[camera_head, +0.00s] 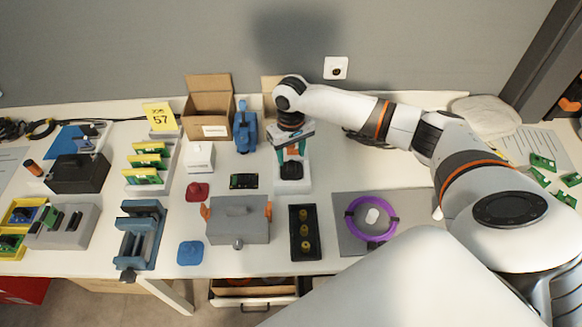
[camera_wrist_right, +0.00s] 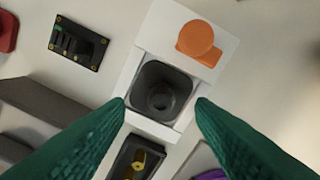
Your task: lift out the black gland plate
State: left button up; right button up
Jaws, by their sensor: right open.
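The black plate with brass round fittings (camera_head: 305,232) best fits the name gland plate. It lies at the front middle of the table, and part of it shows at the bottom of the wrist view (camera_wrist_right: 137,160). My right gripper (camera_head: 291,157) has teal fingers, open and empty, pointing down behind that plate. It is over a white holder (camera_head: 292,185) with a hollow black square part (camera_head: 290,171) in it. In the wrist view the black square part (camera_wrist_right: 160,92) appears between the spread fingertips (camera_wrist_right: 160,104), and I see no contact. My left gripper is out of view.
A grey box with orange handles (camera_head: 238,220) stands left of the plate. A purple ring (camera_head: 371,218) lies on a grey mat to its right. A small black board (camera_head: 243,181) lies left of the holder. An open carton (camera_head: 208,107) and blue tool (camera_head: 245,128) stand behind.

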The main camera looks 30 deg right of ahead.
aim_at(291, 162)
notch_tip(291, 162, down, 4)
jog(key=shift+r, duration=0.2)
jog(key=shift+f, duration=0.15)
grip_shut()
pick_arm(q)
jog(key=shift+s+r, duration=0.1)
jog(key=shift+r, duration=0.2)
pick_arm(e)
jog(key=shift+r, duration=0.5)
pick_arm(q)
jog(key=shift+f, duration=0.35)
pick_arm(e)
notch_tip(291, 162, up, 9)
